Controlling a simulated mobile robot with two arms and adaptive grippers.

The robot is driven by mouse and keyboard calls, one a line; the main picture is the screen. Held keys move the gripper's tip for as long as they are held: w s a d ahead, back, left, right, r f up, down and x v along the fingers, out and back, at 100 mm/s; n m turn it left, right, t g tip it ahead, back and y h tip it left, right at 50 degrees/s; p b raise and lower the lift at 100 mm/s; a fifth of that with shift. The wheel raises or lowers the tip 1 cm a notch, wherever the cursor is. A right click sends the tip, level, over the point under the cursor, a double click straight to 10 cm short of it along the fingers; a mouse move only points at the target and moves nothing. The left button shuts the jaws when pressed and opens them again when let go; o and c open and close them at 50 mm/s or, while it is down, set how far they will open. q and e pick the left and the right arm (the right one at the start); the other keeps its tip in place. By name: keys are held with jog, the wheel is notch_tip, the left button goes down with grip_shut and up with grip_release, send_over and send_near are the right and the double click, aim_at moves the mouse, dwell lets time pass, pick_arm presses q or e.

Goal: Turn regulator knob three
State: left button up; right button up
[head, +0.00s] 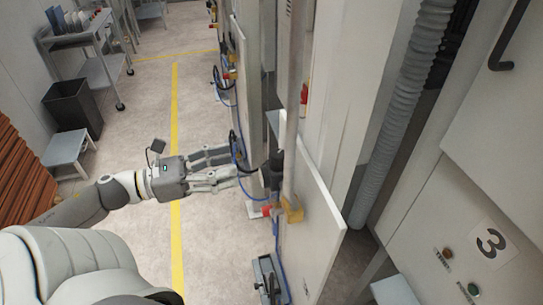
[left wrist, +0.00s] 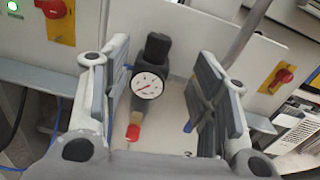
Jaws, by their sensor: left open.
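A regulator with a black knob (left wrist: 158,47) and a white round pressure gauge (left wrist: 147,85) is mounted on a pale panel in the left wrist view. A red-ended fitting (left wrist: 132,131) hangs below the gauge. In the head view the dark regulator (head: 275,165) is at the panel's left edge. My left gripper (head: 238,173) is open and points right at it, fingertips close to it. In the left wrist view the fingers of this gripper (left wrist: 163,65) lie either side of the knob and gauge, with gaps visible; contact cannot be told. My right gripper is not in view.
A red rotary switch on a yellow plate (left wrist: 281,78) is to the right in the wrist view; another (left wrist: 55,15) is upper left. Blue hoses (head: 238,150) run near the regulator. The floor aisle (head: 205,85) is open.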

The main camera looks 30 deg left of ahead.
aim_at(272, 155)
pick_arm(q)
jog(key=shift+m, duration=0.5)
jog(key=p+x, duration=0.2)
jog(key=x, duration=0.7)
jog(key=shift+p, duration=0.35)
jog(key=shift+x, duration=0.9)
jog(key=shift+f, duration=0.1)
jog(key=shift+c, duration=0.2)
jog(key=c, duration=1)
